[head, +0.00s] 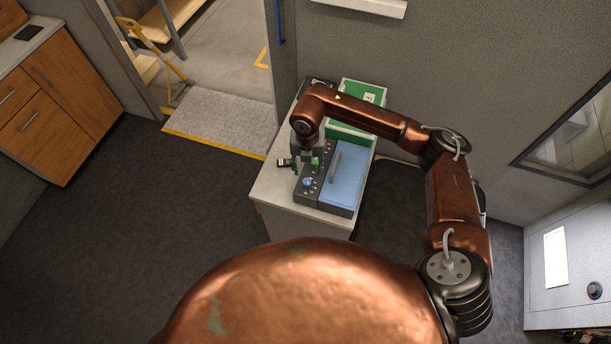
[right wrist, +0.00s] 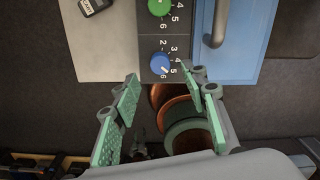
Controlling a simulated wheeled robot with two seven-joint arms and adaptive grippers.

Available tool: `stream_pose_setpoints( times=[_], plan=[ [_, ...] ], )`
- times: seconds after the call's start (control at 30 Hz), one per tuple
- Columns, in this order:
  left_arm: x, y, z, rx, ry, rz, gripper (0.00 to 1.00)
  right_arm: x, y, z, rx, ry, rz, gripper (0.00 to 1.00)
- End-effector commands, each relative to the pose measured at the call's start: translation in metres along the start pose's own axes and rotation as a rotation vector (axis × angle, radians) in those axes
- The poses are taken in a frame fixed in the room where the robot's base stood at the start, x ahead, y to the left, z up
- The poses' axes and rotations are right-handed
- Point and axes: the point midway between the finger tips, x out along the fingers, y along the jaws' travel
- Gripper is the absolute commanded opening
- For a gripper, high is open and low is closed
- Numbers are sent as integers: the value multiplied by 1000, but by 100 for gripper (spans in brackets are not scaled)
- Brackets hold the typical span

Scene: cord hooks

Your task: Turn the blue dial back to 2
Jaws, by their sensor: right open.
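The blue dial (right wrist: 159,64) sits on a dark panel in the right wrist view, with white numbers 2 to 6 around its right side. A pale mark on it seems to point to the lower right, near 5 and 6; it is too small to be sure. The dial also shows in the head view (head: 308,183). My right gripper (right wrist: 160,77) is open and empty, its green-padded fingers on either side just below the dial in the wrist picture. In the head view it hangs over the panel (head: 308,158). My left gripper is out of view.
A green dial (right wrist: 158,7) sits beside the blue one on the same panel. A light blue lid (head: 343,182) with a grey handle lies next to the panel. A small black labelled device (right wrist: 94,5) lies on the pale cabinet top (head: 272,188). Green trays (head: 362,95) stand behind.

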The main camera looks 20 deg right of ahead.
Motion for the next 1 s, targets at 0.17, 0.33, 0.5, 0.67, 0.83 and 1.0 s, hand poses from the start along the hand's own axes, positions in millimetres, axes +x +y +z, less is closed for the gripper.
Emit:
stream_pose_setpoints(
  times=[0.17, 0.33, 0.5, 0.67, 0.83, 1.0],
  plan=[
    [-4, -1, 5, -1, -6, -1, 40, 28, 0, -2, -1, 6, 0, 40],
    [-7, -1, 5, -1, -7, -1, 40, 53, 1, -2, -2, 5, 2, 40],
    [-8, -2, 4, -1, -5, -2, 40, 67, 3, -3, -7, 5, 3, 40],
    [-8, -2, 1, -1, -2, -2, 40, 70, 3, -2, -7, 3, 4, 40],
    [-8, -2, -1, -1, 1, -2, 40, 70, 3, -2, -7, 4, 4, 39],
    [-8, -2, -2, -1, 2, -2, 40, 70, 3, -2, -7, 4, 4, 27]
  ],
)
